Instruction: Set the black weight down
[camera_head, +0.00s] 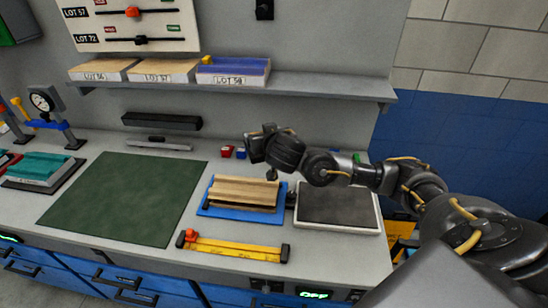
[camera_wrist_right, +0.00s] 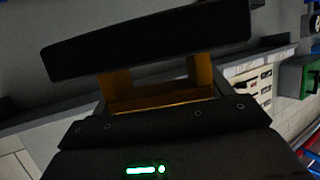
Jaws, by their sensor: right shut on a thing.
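My right gripper (camera_head: 258,149) comes in from the right and is above and behind the layered panel. It is shut on the black weight, which fills the top of the right wrist view as a long, slightly tilted black bar (camera_wrist_right: 150,42). Orange pieces join the bar to the gripper body; I cannot tell whether they are a handle or fingers. In the head view the weight merges with the dark gripper, so its outline is unclear. A tan layered panel (camera_head: 243,190) sits in a blue tray (camera_head: 243,214) on the bench. My left gripper is out of view.
A dark plate (camera_head: 338,203) in a pale frame lies right of the tray. A yellow bar (camera_head: 235,248) lies in front. A green mat (camera_head: 125,198) lies bare to the left. Small red and blue blocks stand behind the tray. A shelf (camera_head: 290,85) with lot bins runs above.

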